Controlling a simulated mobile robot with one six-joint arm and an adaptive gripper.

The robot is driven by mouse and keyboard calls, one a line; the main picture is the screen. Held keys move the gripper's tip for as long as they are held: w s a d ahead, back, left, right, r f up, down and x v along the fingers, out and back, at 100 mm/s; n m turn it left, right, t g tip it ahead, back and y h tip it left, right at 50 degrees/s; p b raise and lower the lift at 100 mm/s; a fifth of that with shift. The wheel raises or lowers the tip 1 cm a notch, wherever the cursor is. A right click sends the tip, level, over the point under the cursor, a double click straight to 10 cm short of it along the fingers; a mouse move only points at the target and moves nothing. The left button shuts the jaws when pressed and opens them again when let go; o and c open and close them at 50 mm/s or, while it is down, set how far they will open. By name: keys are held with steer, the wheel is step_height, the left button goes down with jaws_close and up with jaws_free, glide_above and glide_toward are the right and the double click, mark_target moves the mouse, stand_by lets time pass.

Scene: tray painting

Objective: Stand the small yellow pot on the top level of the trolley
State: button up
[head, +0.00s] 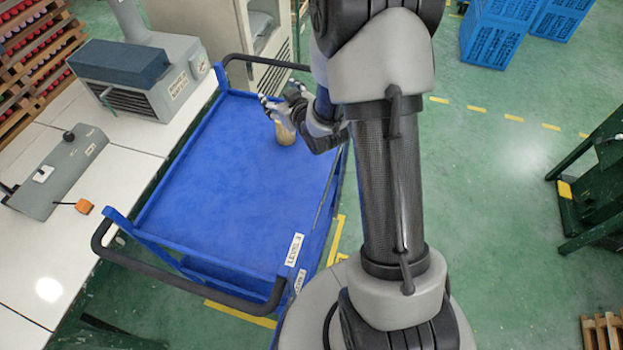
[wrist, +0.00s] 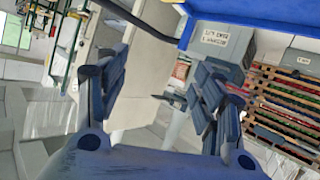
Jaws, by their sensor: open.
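The small pot (head: 285,133), dull yellow, appears to stand upright on the blue top level of the trolley (head: 220,170), near its right side toward the far end. My gripper (head: 275,103) is open beside and above the pot in the head view, partly covering it. I cannot tell whether they touch. In the wrist view the two fingers of my gripper (wrist: 163,88) are spread apart with nothing between them. The pot does not show there, and a blue edge of the trolley (wrist: 270,12) crosses the top.
The rest of the trolley top is bare; a label (head: 293,250) is on its near edge. A white bench (head: 120,170) with grey machines (head: 145,75) runs along the left. Blue crates (head: 500,35) stand at the back right.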

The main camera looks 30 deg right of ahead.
steer(key=s+a+r+m+g, duration=0.1)
steer(key=s+a+r+g, duration=0.1)
steer(key=s+r, duration=0.45)
steer(key=s+a+r+g, duration=0.3)
steer(key=s+r, duration=0.3)
steer(key=s, duration=0.2)
steer(key=s+a+r+g, duration=0.1)
steer(key=s+a+g, duration=0.1)
steer(key=s, duration=0.8)
steer(key=s+a+r+g, duration=0.1)
steer(key=s+a+g, duration=0.1)
steer(key=s, duration=0.9)
steer(key=shift+a, duration=0.55)
steer(key=shift+r, duration=0.1)
